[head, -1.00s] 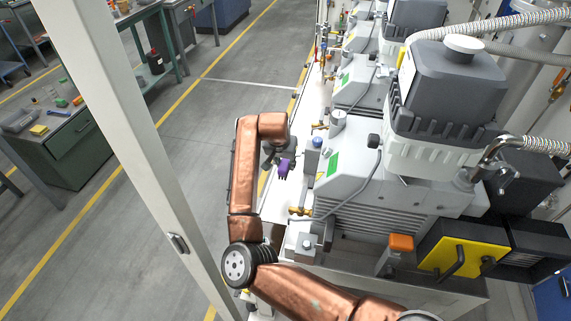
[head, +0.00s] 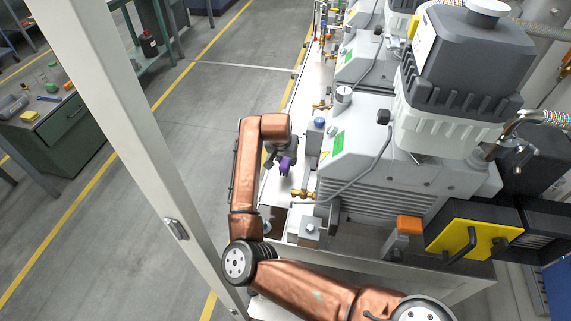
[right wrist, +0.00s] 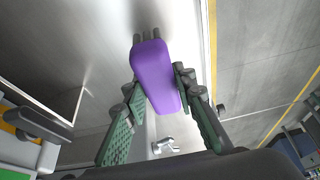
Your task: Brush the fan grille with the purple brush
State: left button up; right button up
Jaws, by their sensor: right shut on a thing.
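The purple brush (right wrist: 156,72) is held between the fingers of my right gripper (right wrist: 158,86). In the right wrist view its dark bristle end points away, towards a bright metal surface. In the head view the purple brush (head: 286,164) shows at the tip of my right gripper (head: 283,158), above the light bench strip left of the nearest pump (head: 360,150). A gap shows between brush and pump. A ribbed grey panel (head: 370,208) shows on the pump's near side; I cannot tell whether it is the fan grille. My left gripper is not in view.
A brass valve (head: 303,194) and a blue-capped fitting (head: 319,123) stand close to the brush. A pale post (head: 115,130) rises at the left. Open grey floor (head: 160,180) lies between it and the bench. More pumps stand behind.

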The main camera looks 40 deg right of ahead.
jog(key=shift+f, duration=0.8)
jog(key=shift+r, duration=0.1)
jog(key=shift+p, duration=0.4)
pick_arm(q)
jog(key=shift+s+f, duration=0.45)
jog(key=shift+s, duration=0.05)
pick_arm(e)
jog(key=shift+f, duration=0.3)
jog(key=shift+f+p, duration=0.3)
jog(key=shift+f, duration=0.1)
jog(key=o, duration=0.9)
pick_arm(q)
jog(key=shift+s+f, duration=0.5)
pick_arm(e)
jog(key=shift+o, duration=0.6)
